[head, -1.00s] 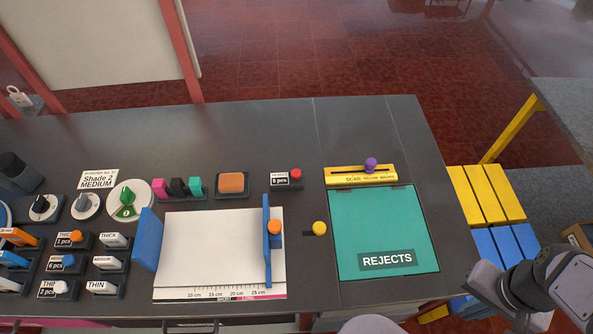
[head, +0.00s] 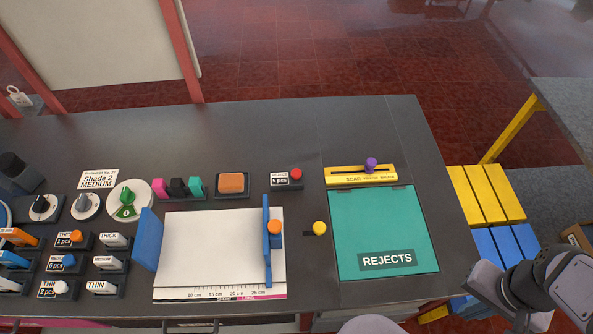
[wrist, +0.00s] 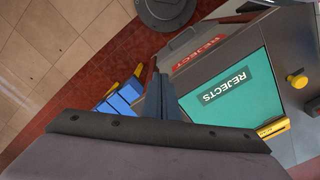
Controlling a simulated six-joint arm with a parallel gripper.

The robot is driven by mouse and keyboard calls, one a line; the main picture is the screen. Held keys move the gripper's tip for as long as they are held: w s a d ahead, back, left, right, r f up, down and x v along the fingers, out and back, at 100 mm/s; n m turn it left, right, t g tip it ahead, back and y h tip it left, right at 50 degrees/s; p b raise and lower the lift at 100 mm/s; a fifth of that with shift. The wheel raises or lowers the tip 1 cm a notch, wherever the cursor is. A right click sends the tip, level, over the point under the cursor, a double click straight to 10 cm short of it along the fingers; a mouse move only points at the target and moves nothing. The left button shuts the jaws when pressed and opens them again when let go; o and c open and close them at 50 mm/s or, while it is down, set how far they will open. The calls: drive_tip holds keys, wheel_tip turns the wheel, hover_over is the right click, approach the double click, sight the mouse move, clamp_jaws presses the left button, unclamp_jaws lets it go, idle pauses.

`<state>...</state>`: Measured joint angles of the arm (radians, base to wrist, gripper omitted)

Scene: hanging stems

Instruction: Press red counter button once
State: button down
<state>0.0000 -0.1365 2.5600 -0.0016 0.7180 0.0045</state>
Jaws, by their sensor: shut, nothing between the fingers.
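The red button (head: 296,175) sits on a small dark counter box (head: 282,184) at the back of the bench, left of the yellow scar gauge. The box's white label shows a piece count whose small digit is hard to read. My gripper (wrist: 158,80) shows only in the wrist view, its fingers shut together and empty. It is out past the bench's edge, beside the teal REJECTS panel (wrist: 231,84), far from the button. The button cannot be seen in the wrist view. The head view shows only part of my arm at the lower right.
The yellow scar gauge (head: 361,176) with a purple knob stands behind the REJECTS panel. A yellow knob (head: 319,228) and a white measuring board (head: 215,250) with blue upright plates lie in front of the button. An orange pad (head: 232,184) is left of it. The bench behind is clear.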

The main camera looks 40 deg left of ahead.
drive_tip(key=shift+a, duration=0.1)
